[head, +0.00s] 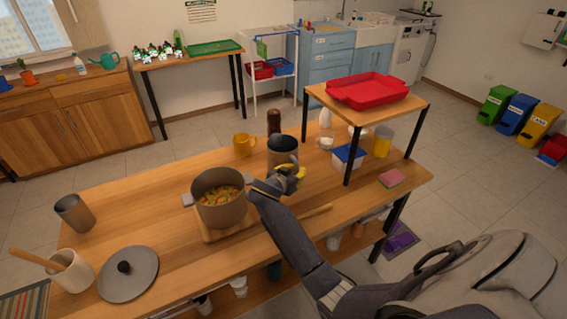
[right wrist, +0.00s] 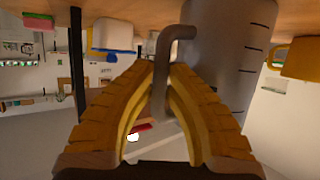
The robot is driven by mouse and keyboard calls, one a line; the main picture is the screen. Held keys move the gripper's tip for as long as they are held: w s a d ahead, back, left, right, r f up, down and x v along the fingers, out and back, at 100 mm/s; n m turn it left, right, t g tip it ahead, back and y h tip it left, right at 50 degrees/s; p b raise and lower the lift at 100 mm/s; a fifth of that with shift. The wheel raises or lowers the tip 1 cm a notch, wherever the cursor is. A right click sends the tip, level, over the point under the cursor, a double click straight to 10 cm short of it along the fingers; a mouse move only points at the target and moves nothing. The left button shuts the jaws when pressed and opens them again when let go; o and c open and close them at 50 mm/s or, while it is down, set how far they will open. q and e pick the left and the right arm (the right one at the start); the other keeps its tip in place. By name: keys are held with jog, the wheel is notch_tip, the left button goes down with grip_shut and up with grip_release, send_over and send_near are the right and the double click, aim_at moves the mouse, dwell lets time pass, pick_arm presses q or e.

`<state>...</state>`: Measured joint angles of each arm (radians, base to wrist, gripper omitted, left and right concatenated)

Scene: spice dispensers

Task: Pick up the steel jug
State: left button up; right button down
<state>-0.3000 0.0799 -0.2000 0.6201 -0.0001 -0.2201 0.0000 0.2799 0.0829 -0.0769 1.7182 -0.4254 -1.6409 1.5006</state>
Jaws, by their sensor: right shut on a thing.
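The steel jug (head: 283,146) is a dark grey cylinder standing toward the back middle of the wooden table. In the right wrist view the jug (right wrist: 230,55) shows dark measuring marks on its side and a bent handle (right wrist: 163,65). My right gripper (head: 292,172) reaches in from the front right, just in front of the jug. Its yellow fingers are closed around the handle in the right wrist view. The lower part of the jug is partly hidden by the gripper in the head view. My left gripper is not in view.
A pot of food (head: 220,198) stands close left of my right gripper. A yellow mug (head: 243,145) and a dark brown bottle (head: 274,121) stand near the jug. A raised shelf with a red tray (head: 368,92) is to the right. A grey cup (head: 75,213) and lid (head: 130,277) are left.

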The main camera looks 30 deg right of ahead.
jog(key=shift+r, duration=0.2)
dwell(0.4)
notch_tip(320, 180, up, 20)
jog(key=shift+w+f, duration=0.15)
jog(key=shift+f, duration=0.1)
dwell(1.4)
jog(key=w+a+f+n+t+y, duration=0.2)
jog(key=w+a+n+t+y, duration=0.1)
jog(key=w+a+n+y, duration=1.6)
jog(key=s+d+n+g+y, duration=0.2)
jog(key=d+n+g+y, duration=0.1)
jog(key=d, duration=1.3)
jog(key=shift+d+r+n+y, duration=0.15)
jog(key=shift+r+n+y, duration=0.2)
jog(key=shift+n+y, duration=0.5)
jog(key=shift+s, duration=0.1)
